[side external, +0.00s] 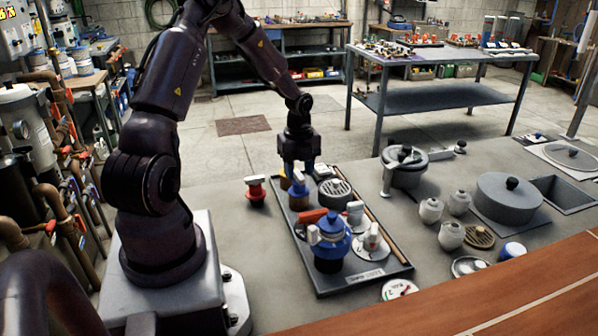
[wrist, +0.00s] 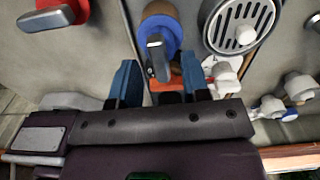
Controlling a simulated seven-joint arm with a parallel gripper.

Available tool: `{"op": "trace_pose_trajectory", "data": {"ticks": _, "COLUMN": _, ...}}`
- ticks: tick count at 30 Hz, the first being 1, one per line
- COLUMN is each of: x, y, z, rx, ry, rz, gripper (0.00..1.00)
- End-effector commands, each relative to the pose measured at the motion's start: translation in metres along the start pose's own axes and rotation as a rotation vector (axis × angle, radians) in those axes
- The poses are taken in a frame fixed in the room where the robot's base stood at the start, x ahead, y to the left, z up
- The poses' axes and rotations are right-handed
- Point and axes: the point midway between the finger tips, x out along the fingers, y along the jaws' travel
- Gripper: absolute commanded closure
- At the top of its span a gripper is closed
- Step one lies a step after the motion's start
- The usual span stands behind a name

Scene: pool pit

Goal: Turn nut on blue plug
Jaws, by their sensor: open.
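The blue plug (side external: 298,193) stands on the dark tray below my gripper (side external: 299,174). In the wrist view the blue plug (wrist: 161,28) is a round blue body with a grey, bar-shaped piece (wrist: 158,58) on top, which looks like its nut. My gripper (wrist: 158,76) is open, with its two blue fingers apart and nothing held between them. The plug lies just beyond the fingertips in the wrist view, and the bar points roughly into the gap. Whether the fingers touch it cannot be told. Part of the plug's top is hidden by my gripper in the side view.
A red plug (side external: 255,191) stands left of the tray (side external: 368,277). A round grille (side external: 335,190) is close on the right. A larger blue fitting (side external: 329,245), a red part and white-handled pieces crowd the tray's front. Pots and jars stand further right.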

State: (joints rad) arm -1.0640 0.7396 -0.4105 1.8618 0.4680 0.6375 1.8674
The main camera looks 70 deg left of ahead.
Motion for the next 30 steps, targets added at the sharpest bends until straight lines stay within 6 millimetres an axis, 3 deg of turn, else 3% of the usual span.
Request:
{"op": "trace_pose_trajectory", "data": {"ticks": 9, "x": -0.068, "y": 0.000, "z": 0.001, "rx": 0.000, "ry": -0.007, "rz": -0.004, "gripper": 0.57}}
{"op": "trace_pose_trajectory", "data": {"ticks": 15, "x": -0.103, "y": 0.000, "z": 0.000, "rx": 0.000, "ry": -0.003, "rz": -0.003, "gripper": 0.57}}
{"op": "trace_pose_trajectory", "data": {"ticks": 21, "x": -0.119, "y": 0.000, "z": 0.000, "rx": 0.001, "ry": 0.000, "rz": 0.000, "gripper": 0.57}}
{"op": "trace_pose_trajectory", "data": {"ticks": 30, "x": -0.120, "y": 0.000, "z": 0.000, "rx": 0.001, "ry": 0.000, "rz": 0.000, "gripper": 0.57}}
